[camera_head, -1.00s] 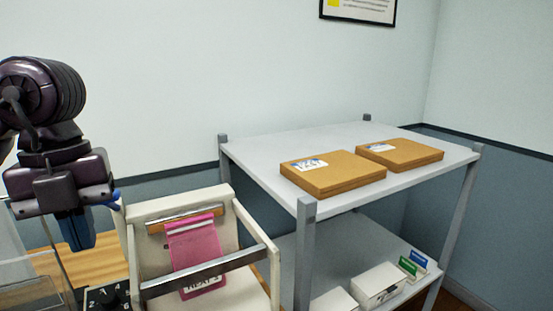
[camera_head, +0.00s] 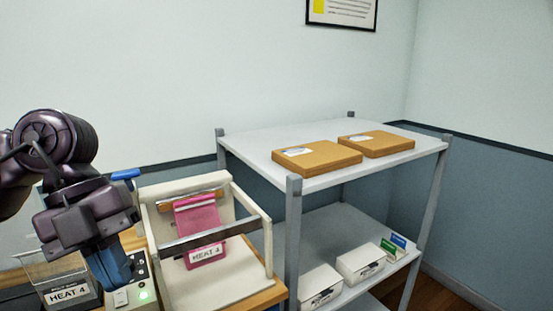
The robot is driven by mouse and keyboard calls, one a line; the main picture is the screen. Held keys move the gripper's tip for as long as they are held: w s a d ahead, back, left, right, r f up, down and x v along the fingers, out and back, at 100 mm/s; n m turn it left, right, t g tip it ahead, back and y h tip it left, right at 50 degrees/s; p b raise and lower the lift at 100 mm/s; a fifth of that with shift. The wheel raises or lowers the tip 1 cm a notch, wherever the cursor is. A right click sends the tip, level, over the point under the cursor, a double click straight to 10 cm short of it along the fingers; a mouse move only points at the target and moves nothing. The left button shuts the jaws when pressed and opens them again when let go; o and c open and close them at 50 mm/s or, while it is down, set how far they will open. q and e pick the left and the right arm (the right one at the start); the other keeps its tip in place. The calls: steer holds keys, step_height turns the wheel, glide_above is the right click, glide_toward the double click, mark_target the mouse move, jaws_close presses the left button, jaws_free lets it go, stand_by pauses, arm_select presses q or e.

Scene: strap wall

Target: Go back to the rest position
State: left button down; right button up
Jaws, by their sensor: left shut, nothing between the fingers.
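My left gripper (camera_head: 115,268) shows at the lower left with its blue fingers pointing down. It is shut and empty, in front of the box with a green light. It hangs to the left of a cream frame (camera_head: 217,282) that holds a pink pouch labelled "HEAT 4" (camera_head: 198,228) behind a grey bar (camera_head: 212,238). My right gripper is not in view.
A clear bin labelled "HEAT 4" (camera_head: 69,294) stands at the lower left. A small box with a green light (camera_head: 142,294) is beside it. A grey shelf rack (camera_head: 262,145) with two brown boxes (camera_head: 316,157) on top stands to the right. White boxes (camera_head: 360,264) sit on its lower shelf.

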arm_select(q)
steer(key=d+f+g+h, duration=0.3)
steer(key=d+h, duration=0.6)
steer(key=h, duration=0.3)
steer(key=w+a+f+n+t+y, duration=0.3)
steer(key=w+a+f+n+t, duration=0.15)
steer(key=f+n+t, duration=0.6)
steer(key=w+a+f+n+t+y, duration=0.4)
steer(key=f+n+t, duration=0.3)
steer(key=n+t, duration=0.65)
steer(key=s+a+f+n+g+y, duration=0.3)
steer(key=s+f, duration=0.5)
steer(key=f, duration=0.4)
steer(key=s+a+f+n+g+y, duration=0.3)
steer(key=s+a+f+y, duration=0.2)
steer(key=s+f, duration=0.3)
step_height(320, 180, down, 5)
steer(key=shift+a+r+n+y, duration=0.2)
steer(key=shift+a+n+y, duration=0.2)
steer(key=shift+y, duration=0.5)
